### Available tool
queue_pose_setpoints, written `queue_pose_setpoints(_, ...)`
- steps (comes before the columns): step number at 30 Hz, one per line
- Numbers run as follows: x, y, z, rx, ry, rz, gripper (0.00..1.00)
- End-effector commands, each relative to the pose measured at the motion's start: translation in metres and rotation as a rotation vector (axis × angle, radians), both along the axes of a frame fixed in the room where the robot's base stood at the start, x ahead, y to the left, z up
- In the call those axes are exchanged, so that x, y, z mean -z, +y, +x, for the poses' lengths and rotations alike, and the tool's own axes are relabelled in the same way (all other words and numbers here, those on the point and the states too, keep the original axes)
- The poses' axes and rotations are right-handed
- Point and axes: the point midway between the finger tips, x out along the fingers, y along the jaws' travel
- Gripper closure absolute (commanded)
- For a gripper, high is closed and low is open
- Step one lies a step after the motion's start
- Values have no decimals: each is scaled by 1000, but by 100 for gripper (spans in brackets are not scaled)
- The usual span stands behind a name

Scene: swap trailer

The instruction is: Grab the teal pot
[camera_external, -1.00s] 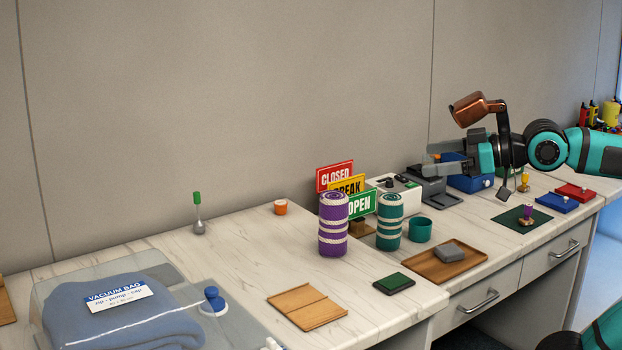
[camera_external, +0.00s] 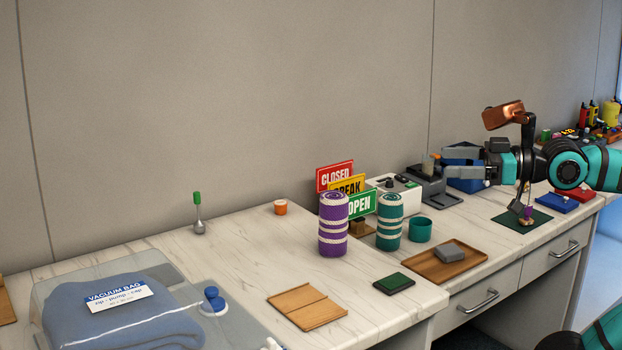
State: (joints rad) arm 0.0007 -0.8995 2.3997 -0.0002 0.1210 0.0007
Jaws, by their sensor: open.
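The teal pot (camera_external: 420,230) is a small open-topped cup standing upright on the counter. It is just right of the teal-and-white striped roll (camera_external: 389,222) and behind the wooden tray (camera_external: 437,270). My gripper (camera_external: 448,162) is open, with its fingers pointing left. In the picture it shows above and to the right of the pot, apart from it, in front of the dark grey device and blue box. Nothing is seen held between the fingers.
A purple-and-white roll (camera_external: 333,224) and the stacked signs (camera_external: 341,184) stand left of the pot. A grey block (camera_external: 449,252) lies on the tray. A dark grey device (camera_external: 432,186) and a blue box (camera_external: 464,170) stand behind. The counter's left middle is mostly clear.

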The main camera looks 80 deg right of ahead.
Motion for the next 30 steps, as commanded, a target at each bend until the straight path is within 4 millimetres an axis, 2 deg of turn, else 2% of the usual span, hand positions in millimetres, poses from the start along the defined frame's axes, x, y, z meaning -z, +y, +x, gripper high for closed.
queue_pose_setpoints(4, 4, -10, 11, 33, 48, 12, 19)
queue_pose_setpoints(8, 15, -35, 31, 108, 157, 48, 19)
queue_pose_setpoints(12, 32, -73, 52, 219, 302, 108, 19)
queue_pose_setpoints(18, 57, -133, 69, 387, 498, 215, 19)
queue_pose_setpoints(25, 85, -207, 70, 596, 710, 364, 19)
queue_pose_setpoints(30, 105, -263, 58, 758, 855, 490, 19)
